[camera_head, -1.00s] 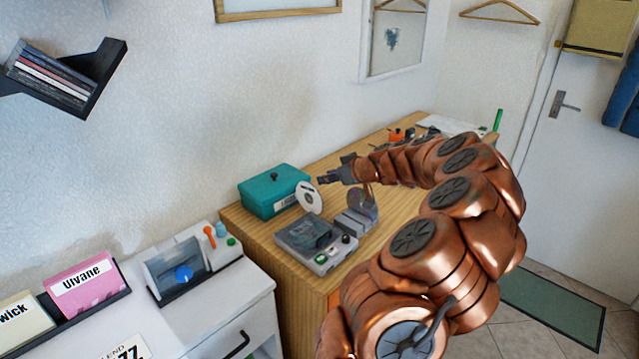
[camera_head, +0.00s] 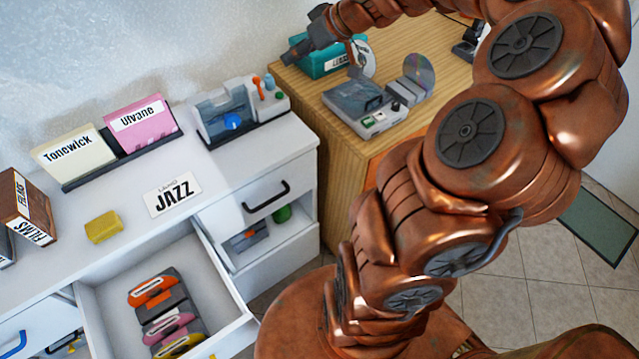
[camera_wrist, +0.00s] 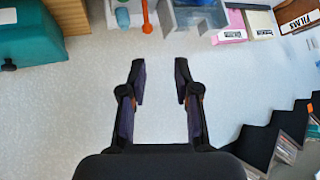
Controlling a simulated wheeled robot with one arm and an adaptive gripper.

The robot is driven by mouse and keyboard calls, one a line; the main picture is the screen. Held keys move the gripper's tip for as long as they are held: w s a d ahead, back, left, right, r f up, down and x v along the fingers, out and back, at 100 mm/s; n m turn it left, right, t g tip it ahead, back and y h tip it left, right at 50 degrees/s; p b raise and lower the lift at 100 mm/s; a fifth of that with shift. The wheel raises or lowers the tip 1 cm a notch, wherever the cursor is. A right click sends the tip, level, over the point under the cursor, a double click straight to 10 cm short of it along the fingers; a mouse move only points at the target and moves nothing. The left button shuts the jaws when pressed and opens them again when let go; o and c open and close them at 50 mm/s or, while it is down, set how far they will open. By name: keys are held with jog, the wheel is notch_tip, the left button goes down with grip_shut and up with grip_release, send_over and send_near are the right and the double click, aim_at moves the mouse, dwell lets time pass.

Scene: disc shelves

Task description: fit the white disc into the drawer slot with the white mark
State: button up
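The white disc (camera_head: 361,60) stands tilted behind a grey player-like device (camera_head: 362,105), in front of a teal box (camera_head: 335,58), on the wooden desk. My gripper (camera_head: 291,52) is up and left of the disc, near the wall, apart from it. In the wrist view my gripper (camera_wrist: 159,70) has its two fingers parted, with nothing between them. An open white drawer (camera_head: 92,305) holds slotted pieces with orange (camera_head: 153,290), pink (camera_head: 168,325) and yellow (camera_head: 180,345) parts. I cannot make out a white mark; the drawer's lower part is cut off.
A rack holds a shiny disc (camera_head: 418,76). My arm covers much of the right side.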

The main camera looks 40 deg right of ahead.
jog(key=s+a+f+n+g, duration=0.1)
jog(key=s+a+g, duration=0.3)
jog(key=a, duration=0.8)
jog(key=s+a+f+g+h, duration=0.1)
jog(key=s+a, duration=0.3)
jog(key=s, duration=0.4)
jog(key=s+a+f+m+g+h, duration=0.1)
jog(key=s+a+f+g, duration=0.2)
jog(key=s, duration=0.6)
jog(key=shift+a, duration=0.65)
jog(key=s+m+h, duration=0.1)
jog(key=s, duration=0.2)
jog(key=s+d+f+g, duration=0.1)
jog(key=s, duration=0.3)
jog(key=s+d+f+m+g+h, duration=0.1)
jog(key=s, duration=0.2)
jog(key=shift+s+f+m+h, duration=0.2)
jog(key=shift+s+m+h, duration=0.1)
jog(key=shift+s, duration=0.1)
jog(key=shift+a, duration=0.1)
